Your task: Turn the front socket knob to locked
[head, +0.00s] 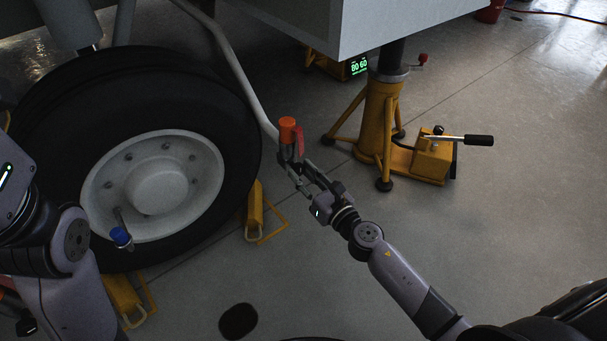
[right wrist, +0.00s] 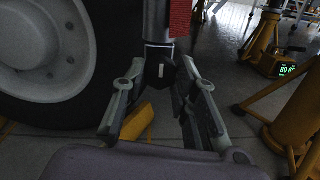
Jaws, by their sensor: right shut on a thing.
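The front socket is an upright grey cylinder with an orange cap (head: 287,130) and a red tag (head: 299,140), standing beside the big wheel. Its dark knob (right wrist: 161,71) carries a white mark, which looks upright in the right wrist view. My right gripper (head: 293,172) reaches it from the lower right. In the right wrist view its fingers (right wrist: 160,78) lie on both sides of the knob, shut on it. The head view hides most of the knob behind the fingers. My left arm shows at the left edge, but its fingers are not visible.
The large black tyre (head: 235,125) stands close left of the socket. A yellow jack (head: 380,120) with a pump handle (head: 478,140) stands to the right under a grey body (head: 390,20). Yellow chocks (head: 255,207) lie by the tyre. A blue-capped part (head: 120,236) is before the wheel.

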